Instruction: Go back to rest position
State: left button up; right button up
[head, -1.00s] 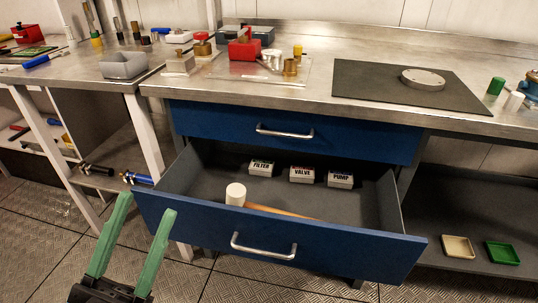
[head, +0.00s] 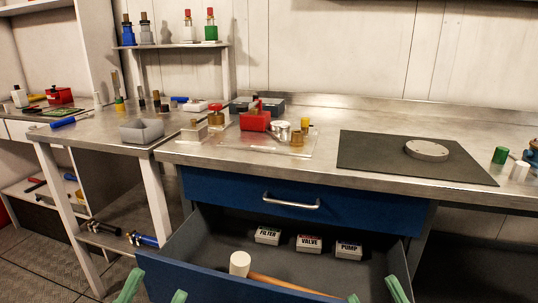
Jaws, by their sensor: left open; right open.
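Only green fingertips of my two grippers show at the bottom edge of the head view. My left gripper (head: 155,290) is open, its two fingers apart in front of the open drawer's left end. My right gripper (head: 377,288) is open and empty, its fingers apart near the drawer's right part. The rest of both grippers and both arms is out of the frame.
The lower blue drawer (head: 205,284) stands open, holding a white-headed mallet (head: 240,263) and FILTER (head: 268,236), VALVE (head: 309,243) and PUMP (head: 348,250) boxes. The upper drawer (head: 235,190) is shut. A dark mat (head: 375,160) lies on the metal bench above.

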pick_arm(q)
jog(key=w+a+f+n+g+y+p, duration=0.2)
jog(key=w+f+n+g+y+p, duration=0.2)
jog(key=w+f+n+y+p, duration=0.55)
pick_arm(e)
jog(key=w+d+f+m+g+h+p, duration=0.3)
jog(key=w+f+m+h+p, duration=0.2)
jog(key=w+m+h, duration=0.35)
pick_arm(q)
jog(key=s+a+f+n+g+y+p, duration=0.1)
jog(key=s+a+f+g+y+p, duration=0.1)
jog(key=s+f+g+p, duration=0.7)
jog(key=s+f+y+p, duration=0.1)
jog(key=s+p, duration=0.1)
jog(key=p, duration=0.1)
jog(key=shift+s+f+y+p, duration=0.3)
jog(key=shift+s+f+y, duration=0.05)
jog(key=shift+f, duration=0.05)
pick_arm(e)
jog(key=s+d+f+m+g+h, duration=0.1)
jog(key=s+f+m+g+h, duration=0.3)
jog(key=s+f+g, duration=0.5)
notch_tip(320, 180, down, 5)
jog(key=shift+s+d+r+h, duration=0.2)
jog(key=shift+s+h, duration=0.25)
jog(key=shift+s, duration=0.7)
